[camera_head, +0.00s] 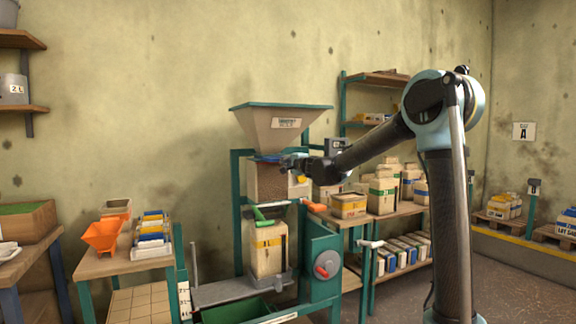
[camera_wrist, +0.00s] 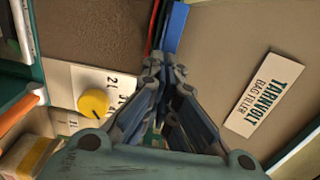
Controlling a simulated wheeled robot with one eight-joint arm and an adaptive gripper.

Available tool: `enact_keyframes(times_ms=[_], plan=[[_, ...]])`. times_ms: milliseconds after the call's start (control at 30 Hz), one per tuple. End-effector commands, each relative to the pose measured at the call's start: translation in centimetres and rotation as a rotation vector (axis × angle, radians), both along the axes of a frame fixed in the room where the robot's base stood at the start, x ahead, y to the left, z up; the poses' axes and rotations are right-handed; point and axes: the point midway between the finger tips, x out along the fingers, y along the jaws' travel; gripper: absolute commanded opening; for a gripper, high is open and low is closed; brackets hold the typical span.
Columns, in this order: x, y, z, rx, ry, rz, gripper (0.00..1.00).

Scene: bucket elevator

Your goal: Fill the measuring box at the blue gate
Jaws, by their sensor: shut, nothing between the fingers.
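The hopper (camera_head: 285,122) tapers down to the blue gate (camera_head: 266,158), a thin blue plate at its foot. The measuring box (camera_head: 264,183) sits directly below, with a brown front; I cannot tell how full it is. My gripper (camera_head: 291,163) is shut and empty at the gate's right end. In the wrist view the gripper (camera_wrist: 164,72) points at the blue gate strip (camera_wrist: 176,27), its tips close to the strip's near end; contact is unclear. A yellow knob (camera_wrist: 93,103) on a numbered white plate is beside the fingers.
An orange-ended lever (camera_head: 315,207) juts out right of the box.

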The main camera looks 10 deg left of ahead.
Motion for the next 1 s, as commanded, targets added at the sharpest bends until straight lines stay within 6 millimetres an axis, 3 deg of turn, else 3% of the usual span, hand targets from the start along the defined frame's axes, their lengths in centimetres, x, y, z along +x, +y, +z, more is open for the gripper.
enact_keyframes(times_ms=[267,700,1000], plan=[[-1.4,-2.1,0.0,0.0,0.001,-0.003,0.0],[-6.7,-6.6,0.0,-0.001,0.002,-0.002,0.0],[-9.2,-8.7,0.0,-0.001,0.002,-0.003,0.0]])
